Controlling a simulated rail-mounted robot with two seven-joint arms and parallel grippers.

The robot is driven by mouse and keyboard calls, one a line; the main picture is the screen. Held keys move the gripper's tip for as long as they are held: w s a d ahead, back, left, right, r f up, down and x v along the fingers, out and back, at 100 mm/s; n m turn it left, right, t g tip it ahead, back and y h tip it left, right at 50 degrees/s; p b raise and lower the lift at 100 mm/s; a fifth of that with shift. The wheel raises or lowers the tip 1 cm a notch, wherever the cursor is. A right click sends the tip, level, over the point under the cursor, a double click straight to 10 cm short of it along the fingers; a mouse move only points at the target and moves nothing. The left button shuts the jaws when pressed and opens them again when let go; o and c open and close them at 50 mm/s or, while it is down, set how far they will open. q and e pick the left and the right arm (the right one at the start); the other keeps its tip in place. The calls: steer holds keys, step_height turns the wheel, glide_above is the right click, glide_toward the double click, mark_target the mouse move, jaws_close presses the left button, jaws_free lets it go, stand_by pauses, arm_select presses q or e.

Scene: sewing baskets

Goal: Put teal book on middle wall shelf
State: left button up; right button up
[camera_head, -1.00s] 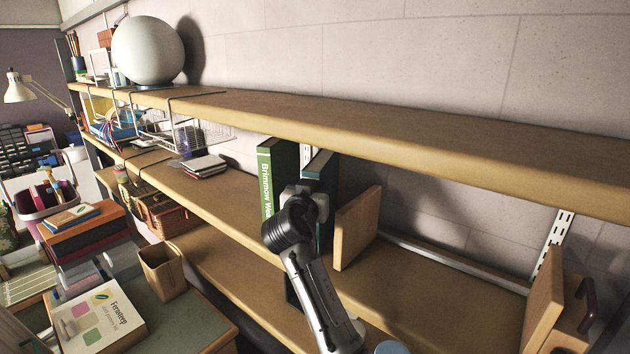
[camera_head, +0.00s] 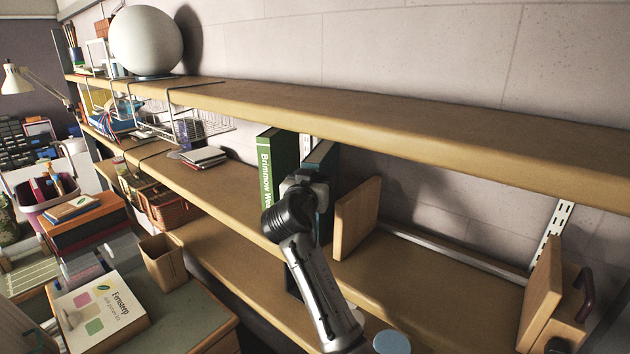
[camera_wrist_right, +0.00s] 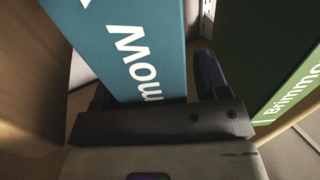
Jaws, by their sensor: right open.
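The teal book (camera_head: 324,160) stands upright on the middle wall shelf (camera_head: 225,195), between a green book and a wooden bookend. Much of it is hidden behind my right gripper (camera_head: 306,184). In the right wrist view the spine of the teal book (camera_wrist_right: 125,48) with white lettering is close, and my right gripper (camera_wrist_right: 155,88) is open with a finger on either side of it. There is a visible gap between the spine and the right-hand finger. My left gripper is not in view.
The green book (camera_head: 276,165) stands close on the left. The wooden bookend (camera_head: 357,217) is close on the right. The upper shelf (camera_head: 400,120) overhangs the books. The middle shelf is clear to the right of the bookend, up to another wooden bookend (camera_head: 541,295).

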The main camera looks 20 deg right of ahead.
steer(key=b+v, duration=0.5)
steer(key=v, duration=0.7)
steer(key=shift+w, duration=0.1)
